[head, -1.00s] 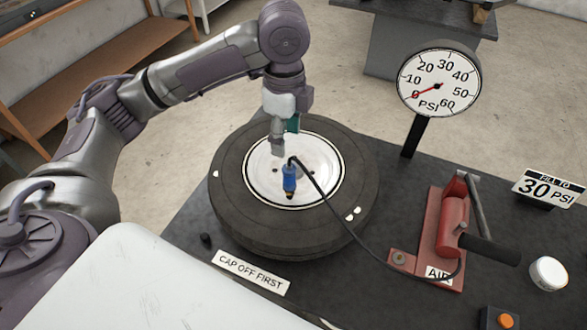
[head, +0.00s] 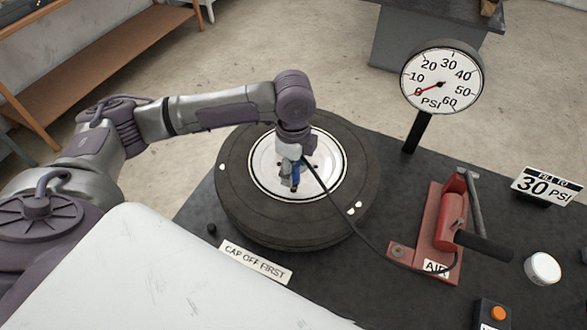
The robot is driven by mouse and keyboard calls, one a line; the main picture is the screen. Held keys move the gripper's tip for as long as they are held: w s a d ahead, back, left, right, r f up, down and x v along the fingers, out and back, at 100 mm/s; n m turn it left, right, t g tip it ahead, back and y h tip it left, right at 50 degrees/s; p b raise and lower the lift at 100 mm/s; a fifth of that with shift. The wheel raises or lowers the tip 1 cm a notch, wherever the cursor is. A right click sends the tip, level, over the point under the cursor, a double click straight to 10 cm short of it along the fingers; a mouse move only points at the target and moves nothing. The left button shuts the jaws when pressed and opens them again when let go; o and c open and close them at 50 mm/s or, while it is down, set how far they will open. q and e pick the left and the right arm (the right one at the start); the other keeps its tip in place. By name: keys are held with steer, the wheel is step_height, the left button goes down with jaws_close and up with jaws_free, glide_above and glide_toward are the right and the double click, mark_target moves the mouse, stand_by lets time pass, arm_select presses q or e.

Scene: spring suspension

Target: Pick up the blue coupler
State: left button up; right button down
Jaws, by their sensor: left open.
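The blue coupler (head: 296,171) stands over the white rim of the tyre (head: 240,205), at the end of a black hose. Only part of its blue body shows; my left gripper covers the rest. My left gripper (head: 289,176) points down right at the coupler, overlapping it in the head view. Its jaws are open, and I cannot tell whether a finger touches the coupler. My right gripper is out of view.
The hose (head: 345,228) runs to the red pump (head: 449,220). A gauge (head: 441,80) on a post reads near 0. A small black cap (head: 211,228), a "CAP OFF FIRST" sign (head: 256,262), a "30 PSI" sign (head: 547,187) and a white round container (head: 542,268) are on the dark table.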

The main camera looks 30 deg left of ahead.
arm_select(q)
steer(key=c, duration=0.5)
jaws_close()
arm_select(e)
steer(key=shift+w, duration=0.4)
arm_select(q)
steer(key=shift+r, duration=0.1)
